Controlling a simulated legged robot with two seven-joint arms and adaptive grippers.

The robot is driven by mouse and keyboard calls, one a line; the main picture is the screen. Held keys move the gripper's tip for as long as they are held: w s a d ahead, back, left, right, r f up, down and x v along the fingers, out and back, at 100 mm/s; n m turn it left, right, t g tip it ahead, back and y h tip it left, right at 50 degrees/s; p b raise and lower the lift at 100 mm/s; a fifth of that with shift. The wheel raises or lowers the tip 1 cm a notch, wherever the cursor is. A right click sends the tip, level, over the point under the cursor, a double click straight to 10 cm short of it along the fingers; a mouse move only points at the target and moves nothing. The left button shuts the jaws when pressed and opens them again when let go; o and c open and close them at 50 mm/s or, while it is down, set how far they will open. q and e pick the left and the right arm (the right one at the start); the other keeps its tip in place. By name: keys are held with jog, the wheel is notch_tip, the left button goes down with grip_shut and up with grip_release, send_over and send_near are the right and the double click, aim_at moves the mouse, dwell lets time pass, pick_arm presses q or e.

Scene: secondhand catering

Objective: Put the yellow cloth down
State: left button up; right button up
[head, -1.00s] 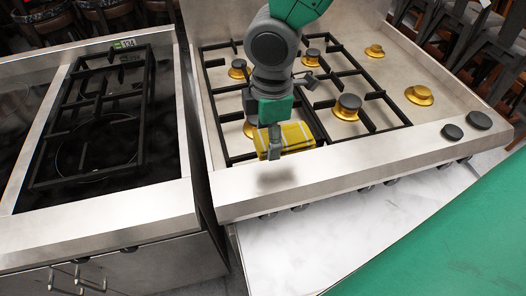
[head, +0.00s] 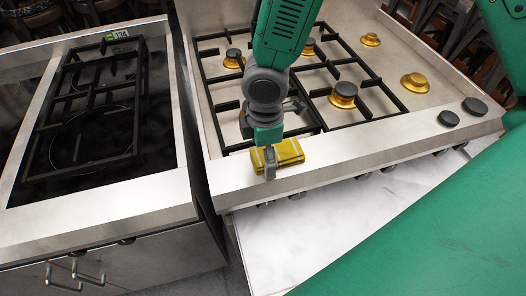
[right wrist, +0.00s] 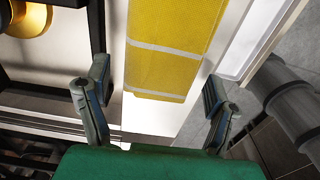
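The yellow cloth (head: 289,152), a folded bundle with pale stripes, is at the steel front ledge of the right-hand cooker (head: 345,160). It appears to rest there, though its underside is hidden. My right gripper (head: 268,165) is at its left end in the head view. In the right wrist view, the gripper's fingers (right wrist: 158,95) are wide apart. The cloth (right wrist: 170,45) shows between and beyond them, with a clear gap to the left finger and its right edge close to the right finger. My left gripper is not in view.
Black grates and brass burners (head: 343,95) lie behind the cloth. A second cooker (head: 100,205) stands at the left across a narrow gap. A white marble surface (head: 300,235) lies below the front ledge. Two dark round caps (head: 449,118) sit at the cooker's right.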

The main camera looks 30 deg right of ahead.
jog(key=shift+a+r, duration=0.25)
jog(key=shift+a, duration=0.3)
pick_arm(q)
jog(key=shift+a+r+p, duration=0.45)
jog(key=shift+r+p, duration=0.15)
jog(key=shift+p, duration=0.15)
pick_arm(e)
notch_tip(320, 180, up, 12)
jog(key=shift+d+f, duration=0.15)
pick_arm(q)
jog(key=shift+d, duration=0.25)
pick_arm(e)
jog(key=shift+d, duration=0.25)
